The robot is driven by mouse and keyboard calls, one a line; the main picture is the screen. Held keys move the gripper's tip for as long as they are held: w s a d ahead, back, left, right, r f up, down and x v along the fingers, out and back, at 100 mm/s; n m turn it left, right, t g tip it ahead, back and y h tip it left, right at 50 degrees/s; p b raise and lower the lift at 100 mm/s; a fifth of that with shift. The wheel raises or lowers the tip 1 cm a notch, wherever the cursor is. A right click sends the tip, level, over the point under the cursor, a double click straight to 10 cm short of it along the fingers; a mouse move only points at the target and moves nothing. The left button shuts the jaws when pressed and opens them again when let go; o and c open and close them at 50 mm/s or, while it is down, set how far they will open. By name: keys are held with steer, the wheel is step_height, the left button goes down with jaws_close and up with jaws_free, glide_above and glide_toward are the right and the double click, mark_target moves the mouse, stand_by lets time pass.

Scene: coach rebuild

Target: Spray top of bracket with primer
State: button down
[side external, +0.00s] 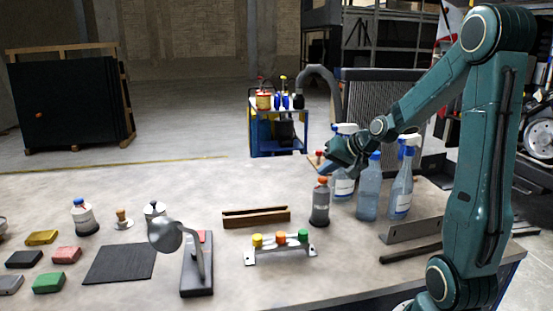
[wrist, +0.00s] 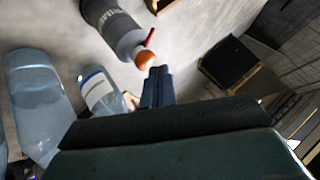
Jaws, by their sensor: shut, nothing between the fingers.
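A grey bottle (side external: 320,206) with an orange top stands on the table, right of centre; it looks like the primer, but its lettering is not readable. In the wrist view the grey bottle (wrist: 112,27) shows its orange tip (wrist: 145,60) and a red strip beside it. My gripper (side external: 326,171) is shut and empty just above the bottle's top. In the wrist view my fingertips (wrist: 159,73) are close to the orange tip; I cannot tell if they touch. A grey angled metal piece (side external: 408,230), possibly the bracket, lies at the right. A metal strip (side external: 293,254) bears yellow, orange and green knobs.
Several clear spray bottles (side external: 368,192) stand close behind and right of my gripper. A wooden tray (side external: 256,217) lies left of the grey bottle. A desk lamp (side external: 166,236), a black mat (side external: 120,263) and several coloured blocks (side external: 48,282) are farther left. A dark bar (side external: 410,253) lies at the right.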

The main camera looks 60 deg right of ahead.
mark_target(326, 180)
steer(key=shift+f, duration=0.5)
stand_by(0.3)
steer(key=shift+r, duration=0.5)
stand_by(0.4)
steer(key=shift+r, duration=3)
stand_by(0.5)
step_height(326, 180, up, 3)
steer(key=shift+f, duration=0.1)
steer(key=shift+f, duration=0.1)
